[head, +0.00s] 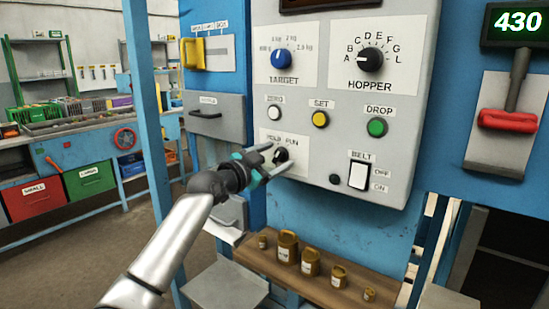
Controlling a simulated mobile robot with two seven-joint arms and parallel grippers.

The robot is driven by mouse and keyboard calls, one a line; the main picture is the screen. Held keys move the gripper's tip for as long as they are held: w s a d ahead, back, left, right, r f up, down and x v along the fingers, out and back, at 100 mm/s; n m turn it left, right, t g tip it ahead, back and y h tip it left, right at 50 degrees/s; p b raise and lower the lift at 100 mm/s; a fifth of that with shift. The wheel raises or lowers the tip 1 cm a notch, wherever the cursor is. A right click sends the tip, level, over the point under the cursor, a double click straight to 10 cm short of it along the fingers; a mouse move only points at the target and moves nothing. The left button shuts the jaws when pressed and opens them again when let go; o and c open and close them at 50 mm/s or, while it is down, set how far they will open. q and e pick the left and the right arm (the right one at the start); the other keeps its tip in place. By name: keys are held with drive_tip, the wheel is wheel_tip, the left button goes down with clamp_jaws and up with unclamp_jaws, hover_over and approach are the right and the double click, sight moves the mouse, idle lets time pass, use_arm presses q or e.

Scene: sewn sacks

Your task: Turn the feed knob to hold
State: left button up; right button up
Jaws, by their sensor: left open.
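The feed knob (281,154) is a small black knob on a white plate marked HOLD and RUN, low on the left of the grey control panel (325,150). My left gripper (278,163) is open at the knob, its fingers reaching in from the lower left. The fingers appear to be on either side of the knob; I cannot tell if they touch it. Part of the plate and of the knob is hidden by the gripper, and the knob's pointing direction is hard to make out. My right gripper is not in view.
Close by are the white ZERO button (274,113), yellow SET button (320,119), green DROP button (377,127) and BELT switch (358,176). Above are the blue TARGET dial (282,58) and HOPPER dial (370,59). A wooden shelf (325,284) with several brass weights lies below. A blue post (147,120) stands left.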

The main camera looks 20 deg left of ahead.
use_arm(q)
clamp_jaws()
idle(0.5)
drive_tip(key=shift+n, duration=0.4)
drive_tip(key=shift+r+n+p, duration=0.1)
drive_tip(key=shift+n+p, duration=0.65)
drive_tip(key=shift+n, duration=0.25)
drive_tip(key=n+p, duration=0.1)
drive_tip(key=n, duration=0.1)
drive_tip(key=shift+a+n, duration=0.1)
drive_tip(key=shift+n, duration=0.3)
drive_tip(key=n+p, duration=0.1)
drive_tip(key=n, duration=0.2)
drive_tip(key=shift+a, duration=0.1)
drive_tip(key=shift+n+p, duration=0.65)
drive_tip(key=shift+n, duration=1.05)
